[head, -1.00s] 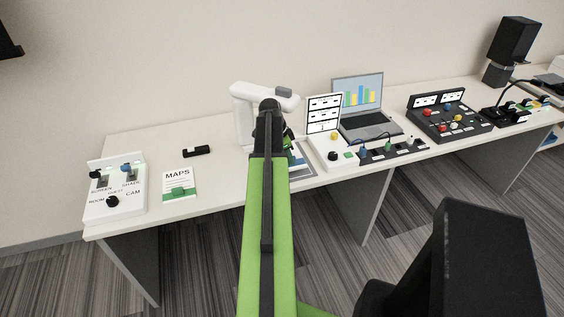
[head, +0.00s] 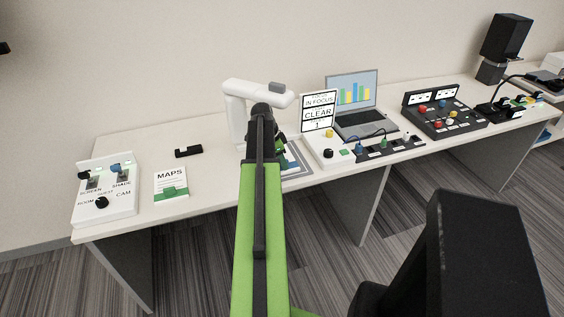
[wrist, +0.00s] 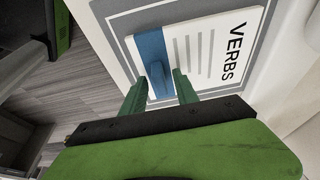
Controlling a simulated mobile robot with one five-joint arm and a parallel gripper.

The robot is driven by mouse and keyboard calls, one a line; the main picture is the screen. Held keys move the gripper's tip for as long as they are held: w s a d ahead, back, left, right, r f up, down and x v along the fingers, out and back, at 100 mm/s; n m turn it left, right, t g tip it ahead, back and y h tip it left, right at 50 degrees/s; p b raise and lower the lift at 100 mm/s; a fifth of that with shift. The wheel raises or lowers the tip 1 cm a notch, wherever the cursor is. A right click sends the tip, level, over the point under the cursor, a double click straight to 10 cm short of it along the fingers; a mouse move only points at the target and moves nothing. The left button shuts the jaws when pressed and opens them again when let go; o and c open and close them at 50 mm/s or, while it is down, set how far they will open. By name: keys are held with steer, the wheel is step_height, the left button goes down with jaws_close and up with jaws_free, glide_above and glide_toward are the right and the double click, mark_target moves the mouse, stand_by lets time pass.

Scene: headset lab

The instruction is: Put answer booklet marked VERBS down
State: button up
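The answer booklet marked VERBS (wrist: 205,48), white with a blue band, lies flat on a grey-bordered mat (wrist: 118,24) in the wrist view. A raised blue tab (wrist: 158,80) stands on its band. My gripper (wrist: 160,77) is open, with its two green fingers apart on either side of the tab and gaps visible. In the head view, my arm hides most of the booklet and the gripper; the mat's edge (head: 298,173) shows beside it. The white document camera (head: 240,110) stands over this spot.
A small display (head: 318,112) reads IN FOCUS, CLEAR, 1. A control box with knobs (head: 345,150) and a laptop (head: 357,118) are right of the mat. The MAPS booklet (head: 171,184), a black holder (head: 188,151) and a switch panel (head: 105,203) are left. Bare table lies between.

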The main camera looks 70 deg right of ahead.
steer(key=p+v, duration=1.1)
steer(key=v, duration=0.1)
steer(key=shift+r+p, duration=0.15)
steer(key=shift+p, duration=0.25)
